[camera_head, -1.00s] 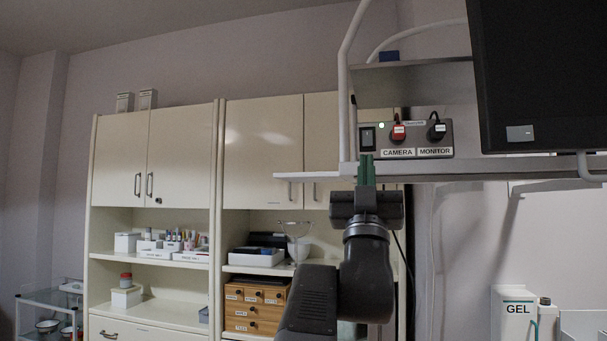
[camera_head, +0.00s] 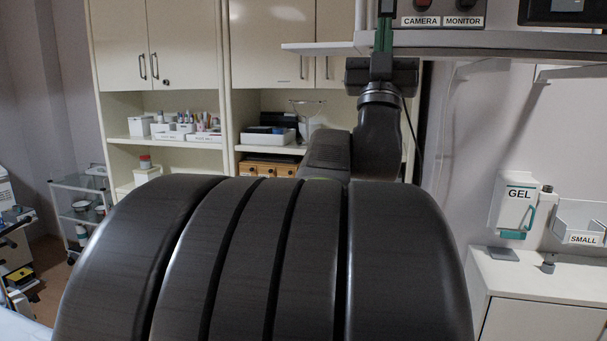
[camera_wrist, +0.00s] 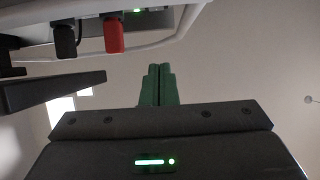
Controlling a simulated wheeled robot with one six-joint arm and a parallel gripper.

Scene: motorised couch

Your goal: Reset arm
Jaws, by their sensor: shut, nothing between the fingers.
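My gripper (camera_head: 383,36) is raised at the upper right of the head view, in front of the shelf unit with the switch panel. Its green fingers are together and hold nothing. In the wrist view the two green fingers (camera_wrist: 158,84) stand side by side below a white rail. My dark arm fills the lower middle of the head view and hides what lies behind it.
The switch panel (camera_head: 443,12) labelled CAMERA and MONITOR is close to my gripper. A red plug (camera_wrist: 113,36) hangs near it. Cabinets (camera_head: 176,45) stand behind, a trolley (camera_head: 82,213) at left, a GEL dispenser (camera_head: 516,207) at right.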

